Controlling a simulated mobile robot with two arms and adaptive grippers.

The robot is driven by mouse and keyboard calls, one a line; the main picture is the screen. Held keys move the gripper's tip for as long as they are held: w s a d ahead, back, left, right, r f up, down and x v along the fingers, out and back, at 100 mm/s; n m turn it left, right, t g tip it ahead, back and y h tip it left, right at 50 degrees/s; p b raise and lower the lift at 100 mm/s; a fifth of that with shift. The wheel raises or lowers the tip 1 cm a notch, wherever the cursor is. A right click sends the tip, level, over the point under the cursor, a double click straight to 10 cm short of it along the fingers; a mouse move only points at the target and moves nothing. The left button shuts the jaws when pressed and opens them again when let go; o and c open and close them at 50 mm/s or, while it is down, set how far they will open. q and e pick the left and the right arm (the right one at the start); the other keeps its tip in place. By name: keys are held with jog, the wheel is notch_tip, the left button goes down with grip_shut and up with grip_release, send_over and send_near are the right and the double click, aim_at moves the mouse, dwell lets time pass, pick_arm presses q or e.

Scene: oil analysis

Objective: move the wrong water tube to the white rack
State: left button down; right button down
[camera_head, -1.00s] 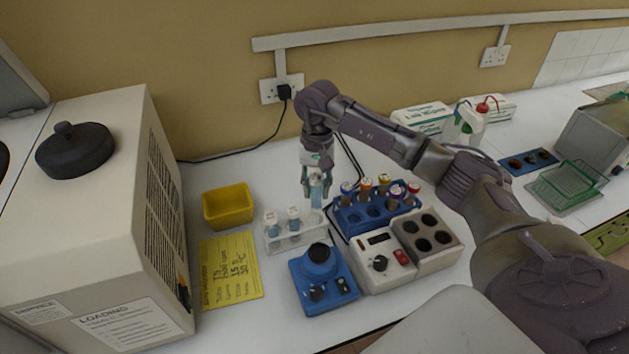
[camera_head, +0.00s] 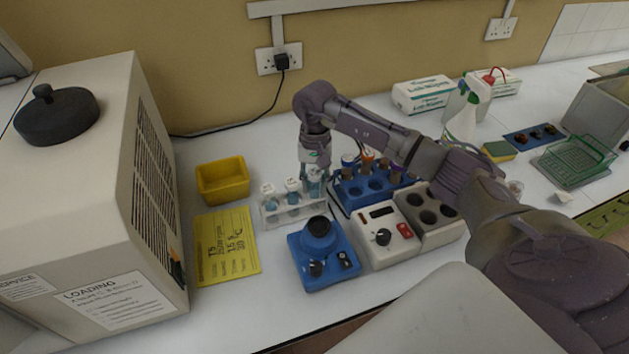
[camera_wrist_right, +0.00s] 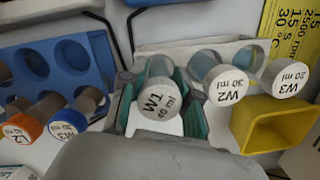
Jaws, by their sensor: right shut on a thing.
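My right gripper (camera_head: 314,170) is shut on the water tube W1 (camera_wrist_right: 157,107), whose white cap reads 40 ml in the right wrist view. The tube is at the right end of the white rack (camera_head: 292,222), and its lower part appears to be in or just at that rack. Whether it is fully seated I cannot tell. White-capped tubes W2 (camera_wrist_right: 228,88) and W3 (camera_wrist_right: 285,79), both reading 30 ml, stand in the white rack. They also show in the head view as W2 (camera_head: 292,190) and W3 (camera_head: 269,195). My left gripper is not in view.
A blue rack (camera_head: 368,197) with several coloured-cap tubes stands close right of the gripper. A yellow bin (camera_head: 223,181) and yellow note (camera_head: 227,246) lie left, beside the large centrifuge (camera_head: 85,200).

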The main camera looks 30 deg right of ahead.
jog(key=c, duration=0.7)
grip_release()
jog(key=shift+c, duration=0.2)
jog(key=r, duration=0.8)
jog(key=w+r, duration=0.1)
jog(key=r, duration=0.3)
jog(key=shift+w+d, duration=0.1)
jog(key=shift+d, duration=0.3)
jog(key=shift+f, duration=0.1)
